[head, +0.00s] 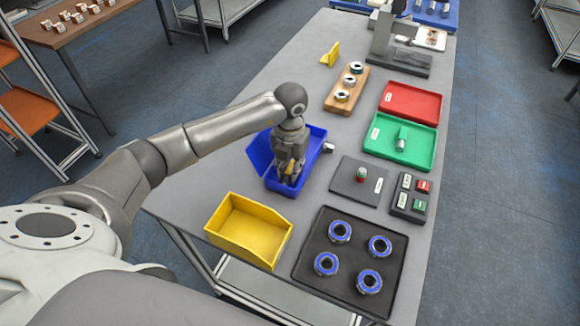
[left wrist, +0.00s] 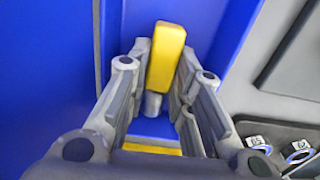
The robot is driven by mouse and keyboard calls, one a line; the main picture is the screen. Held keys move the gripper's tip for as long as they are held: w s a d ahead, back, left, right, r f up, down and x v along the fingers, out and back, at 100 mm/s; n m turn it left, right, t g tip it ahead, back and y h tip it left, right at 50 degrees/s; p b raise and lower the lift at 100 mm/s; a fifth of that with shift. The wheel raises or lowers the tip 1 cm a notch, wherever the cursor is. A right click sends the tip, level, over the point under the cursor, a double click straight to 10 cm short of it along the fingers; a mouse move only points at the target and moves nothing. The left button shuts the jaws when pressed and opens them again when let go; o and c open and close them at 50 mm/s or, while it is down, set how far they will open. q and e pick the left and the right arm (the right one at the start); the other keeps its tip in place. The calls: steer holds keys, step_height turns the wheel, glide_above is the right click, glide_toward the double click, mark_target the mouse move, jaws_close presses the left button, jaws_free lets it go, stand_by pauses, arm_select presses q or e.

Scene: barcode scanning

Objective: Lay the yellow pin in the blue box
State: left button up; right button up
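The blue box (head: 257,150) stands on the grey table, left of the middle; its blue walls and floor (left wrist: 50,70) fill much of the left wrist view. My left gripper (head: 289,175) points down inside the box. Its fingers (left wrist: 165,75) are closed against both sides of the yellow pin (left wrist: 166,50). The pin's yellow part is at the fingertips, and a grey cylindrical part (left wrist: 152,104) shows beside it. In the head view the fingers mostly hide the pin. Whether it touches the box floor I cannot tell. My right gripper is not in view.
A yellow bin (head: 248,228) and a black tray (head: 312,270) with several blue-ringed parts are in front. Right of the box are a dark pad (head: 346,188), a green tray (head: 422,150) and a red tray (head: 412,100). A small metal part (head: 328,147) is by the box's right edge.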

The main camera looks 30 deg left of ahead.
mark_target(290, 170)
arm_select(q)
steer(key=shift+o, duration=0.7)
steer(key=shift+r, duration=0.15)
steer(key=shift+r+p, duration=0.35)
steer(key=shift+p, duration=0.15)
step_height(290, 170, up, 12)
steer(key=b, duration=0.4)
steer(key=shift+f, duration=0.15)
